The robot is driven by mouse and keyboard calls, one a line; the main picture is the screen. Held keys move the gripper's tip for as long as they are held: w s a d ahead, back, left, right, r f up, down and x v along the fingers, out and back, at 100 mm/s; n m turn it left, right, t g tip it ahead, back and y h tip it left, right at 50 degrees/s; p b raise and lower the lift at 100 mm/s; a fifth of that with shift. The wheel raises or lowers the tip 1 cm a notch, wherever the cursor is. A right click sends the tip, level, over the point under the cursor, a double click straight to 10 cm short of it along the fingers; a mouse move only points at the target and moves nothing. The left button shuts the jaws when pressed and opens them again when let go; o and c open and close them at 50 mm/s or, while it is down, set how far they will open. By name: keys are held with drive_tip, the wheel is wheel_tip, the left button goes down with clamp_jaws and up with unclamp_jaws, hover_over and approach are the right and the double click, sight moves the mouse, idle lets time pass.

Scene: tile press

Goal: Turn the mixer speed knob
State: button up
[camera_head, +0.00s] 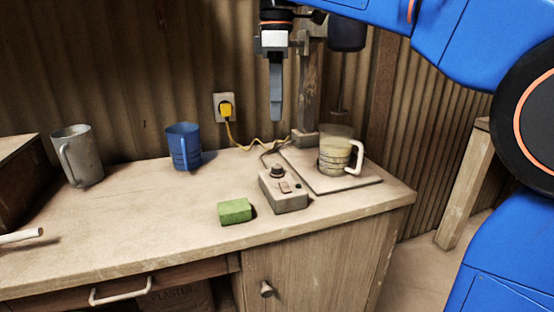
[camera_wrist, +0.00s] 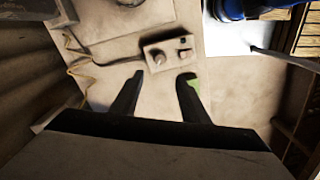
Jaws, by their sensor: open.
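The mixer speed knob (camera_head: 277,171) is a dark round knob on top of a small beige control box (camera_head: 290,199) on the bench. In the wrist view the knob (camera_wrist: 158,57) sits at the left of the box (camera_wrist: 176,52), beside a switch. My gripper (camera_head: 276,118) points down in the head view, above the bench and apart from the knob. In the wrist view my gripper's two fingers (camera_wrist: 163,76) are spread with nothing between them, and the box lies beyond their tips. The mixer (camera_head: 347,36) stands behind the box, with a clear measuring jug (camera_head: 334,160) on its base plate.
A green sponge (camera_head: 234,211) lies left of the box. A blue jug (camera_head: 183,147) and a grey metal jug (camera_head: 77,155) stand at the back left. A yellow plug (camera_head: 226,109) with a cord is in the wall socket. The bench (camera_head: 140,218) is clear at front left.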

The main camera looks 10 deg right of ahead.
sight(277, 165)
wheel_tip(277, 165, down, 14)
drive_tip(key=shift+f, duration=0.1)
idle(0.4)
clamp_jaws()
